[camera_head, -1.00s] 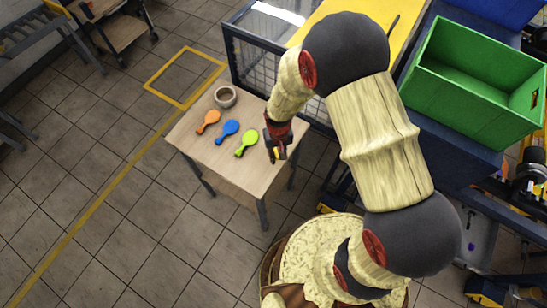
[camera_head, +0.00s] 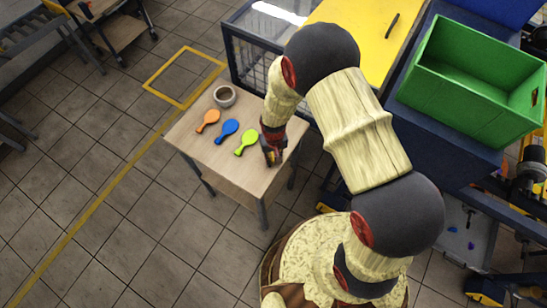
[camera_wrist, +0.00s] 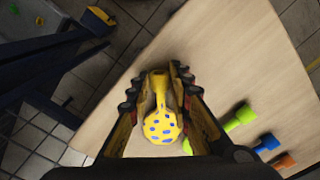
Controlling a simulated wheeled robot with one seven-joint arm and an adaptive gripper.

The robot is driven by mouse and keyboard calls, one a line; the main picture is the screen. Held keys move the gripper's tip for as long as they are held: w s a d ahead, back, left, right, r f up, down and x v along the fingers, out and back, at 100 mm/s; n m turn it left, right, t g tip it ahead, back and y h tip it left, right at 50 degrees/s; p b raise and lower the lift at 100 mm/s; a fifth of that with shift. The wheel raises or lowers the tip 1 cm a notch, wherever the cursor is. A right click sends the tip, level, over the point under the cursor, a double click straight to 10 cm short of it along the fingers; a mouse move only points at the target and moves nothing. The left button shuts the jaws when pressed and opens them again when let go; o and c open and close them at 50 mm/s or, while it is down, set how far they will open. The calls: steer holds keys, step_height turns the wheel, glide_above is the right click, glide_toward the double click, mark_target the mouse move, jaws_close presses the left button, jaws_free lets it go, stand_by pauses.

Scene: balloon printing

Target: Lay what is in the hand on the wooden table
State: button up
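My gripper (camera_head: 271,158) is low over the right part of the wooden table (camera_head: 222,172). In the wrist view my gripper (camera_wrist: 159,78) has its fingers on both sides of a yellow balloon with blue dots (camera_wrist: 163,124), closed about its narrow neck. The balloon's round end points back toward my palm. In the head view it is mostly hidden by my gripper, and I cannot tell whether it touches the tabletop.
On the table, left of my gripper, lie a lime balloon (camera_head: 246,142), a blue balloon (camera_head: 227,131) and an orange balloon (camera_head: 207,120) in a row. A grey bowl (camera_head: 224,96) stands at the back corner. The table's front part is clear. A green crate (camera_head: 470,95) is at right.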

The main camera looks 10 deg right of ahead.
steer(key=o, duration=0.4)
steer(key=shift+r, duration=0.2)
steer(key=s+d+r+t, duration=0.1)
steer(key=d+r, duration=0.2)
steer(key=r, duration=1.4)
steer(key=s+d+r+t, duration=0.15)
steer(key=d+r, duration=0.25)
steer(key=r, duration=1.2)
steer(key=s+d+r+t, duration=0.1)
steer(key=s+d+r, duration=0.1)
steer(key=s+r, duration=0.2)
steer(key=s+d+r+m+t, duration=0.1)
steer(key=s+d+r, duration=0.1)
steer(key=s+r, duration=0.3)
steer(key=s+d+r+t, duration=0.1)
steer(key=s+d+r, duration=0.1)
steer(key=s+r, duration=0.2)
steer(key=shift+s+d+r, duration=0.25)
steer(key=shift+d+r, duration=0.15)
steer(key=shift+r, duration=0.1)
steer(key=shift+w, duration=0.1)
